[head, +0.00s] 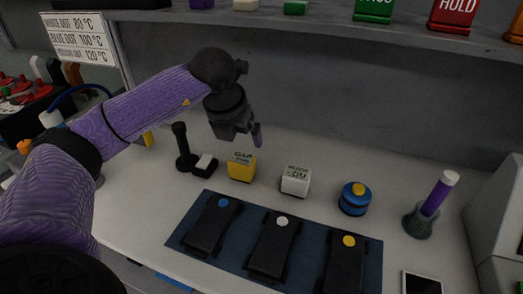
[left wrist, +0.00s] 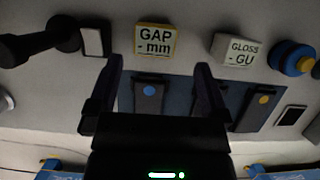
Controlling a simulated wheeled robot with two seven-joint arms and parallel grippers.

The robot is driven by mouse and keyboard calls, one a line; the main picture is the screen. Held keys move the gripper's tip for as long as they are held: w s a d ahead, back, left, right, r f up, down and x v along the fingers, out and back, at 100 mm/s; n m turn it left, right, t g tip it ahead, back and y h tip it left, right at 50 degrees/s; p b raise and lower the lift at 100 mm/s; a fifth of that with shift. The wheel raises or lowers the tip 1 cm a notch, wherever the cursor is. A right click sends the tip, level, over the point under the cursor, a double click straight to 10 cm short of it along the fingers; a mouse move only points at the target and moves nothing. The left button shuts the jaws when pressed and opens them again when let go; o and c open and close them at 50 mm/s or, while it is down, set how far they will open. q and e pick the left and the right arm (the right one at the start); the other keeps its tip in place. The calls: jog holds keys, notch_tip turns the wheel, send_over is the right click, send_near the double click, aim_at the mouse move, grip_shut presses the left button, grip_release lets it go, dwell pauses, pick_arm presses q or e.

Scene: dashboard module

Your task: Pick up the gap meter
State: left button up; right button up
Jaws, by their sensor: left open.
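The gap meter (head: 241,167) is a small yellow block with a white top labelled "GAP - mm". It stands on the light worktop, left of the white gloss meter (head: 296,180). In the left wrist view the gap meter (left wrist: 155,41) lies ahead of my fingers, roughly centred between them. My left gripper (head: 247,136) is above the worktop, over and slightly behind the gap meter, apart from it. In the left wrist view its two dark fingers (left wrist: 160,92) are spread with nothing between them. My right gripper is in neither view.
A dark mat (head: 310,264) with several black dot-marked modules lies in front. A black stand (head: 182,147) and small black-and-white block (head: 205,164) are left of the gap meter. A blue-and-yellow round object (head: 354,198) and purple tube in a holder (head: 432,205) stand right.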

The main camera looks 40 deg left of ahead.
aim_at(241, 158)
pick_arm(q)
jog(key=b+x, duration=0.1)
jog(key=x, duration=0.2)
jog(key=s+b+x, duration=0.1)
jog(key=x, duration=0.2)
jog(key=b+x, duration=0.1)
jog(key=x, duration=0.2)
jog(key=shift+s+f+b, duration=0.15)
jog(key=shift+f+b, duration=0.15)
jog(key=shift+f, duration=0.35)
jog(key=c, duration=1.2)
jog(key=shift+o, duration=0.2)
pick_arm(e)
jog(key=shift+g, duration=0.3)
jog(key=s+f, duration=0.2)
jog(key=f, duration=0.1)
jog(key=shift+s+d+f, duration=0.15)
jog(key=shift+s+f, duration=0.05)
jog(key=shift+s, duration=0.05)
